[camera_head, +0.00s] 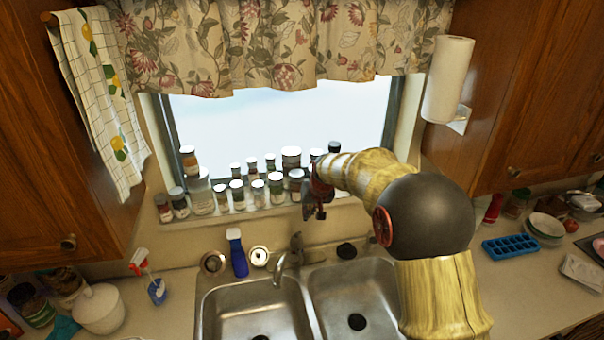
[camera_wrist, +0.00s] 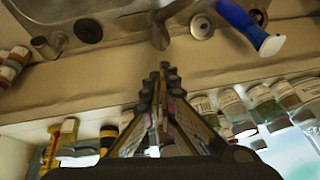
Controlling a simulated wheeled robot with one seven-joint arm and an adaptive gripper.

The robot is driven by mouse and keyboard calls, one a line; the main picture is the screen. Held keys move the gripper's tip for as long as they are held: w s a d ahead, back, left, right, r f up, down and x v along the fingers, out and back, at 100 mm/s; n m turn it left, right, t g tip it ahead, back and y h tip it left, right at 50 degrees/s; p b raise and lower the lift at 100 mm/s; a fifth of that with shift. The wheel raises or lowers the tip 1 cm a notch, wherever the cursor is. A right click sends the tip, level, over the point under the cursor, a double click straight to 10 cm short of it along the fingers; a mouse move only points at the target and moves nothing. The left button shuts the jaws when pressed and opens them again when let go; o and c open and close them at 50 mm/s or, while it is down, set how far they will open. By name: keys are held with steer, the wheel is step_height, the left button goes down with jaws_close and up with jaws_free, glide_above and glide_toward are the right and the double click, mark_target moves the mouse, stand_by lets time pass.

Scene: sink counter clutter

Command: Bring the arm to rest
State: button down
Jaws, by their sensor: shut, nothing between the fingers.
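My gripper (camera_head: 315,209) hangs in front of the window sill, above the back of the sink, in the head view. My arm reaches to it from the right, across the right basin. In the wrist view my gripper (camera_wrist: 165,72) has its fingertips together with nothing between them. The faucet (camera_head: 281,265) stands below and to the left of it. The faucet also shows beyond the fingertips in the wrist view (camera_wrist: 158,36).
Several jars (camera_head: 238,193) crowd the window sill close to my gripper. A blue bottle (camera_head: 238,255) stands behind the left basin (camera_head: 245,305). A spray bottle (camera_head: 152,280) is at the left. A blue ice tray (camera_head: 510,247) and dishes lie on the right counter.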

steer(key=s+d+f+b, duration=0.2)
steer(key=s+d+b, duration=0.2)
steer(key=s, duration=1.1)
steer(key=s+d+f+h+b, duration=0.1)
steer(key=s+d+b, duration=0.4)
steer(key=s+b, duration=0.4)
steer(key=s+d+f+m+t+b, duration=0.1)
steer(key=s+d+b, duration=0.4)
steer(key=s, duration=1.8)
steer(key=shift+f+h+b, duration=0.4)
steer(key=shift+f+b, duration=0.4)
steer(key=shift+b, duration=0.4)
steer(key=shift+s+d, duration=0.1)
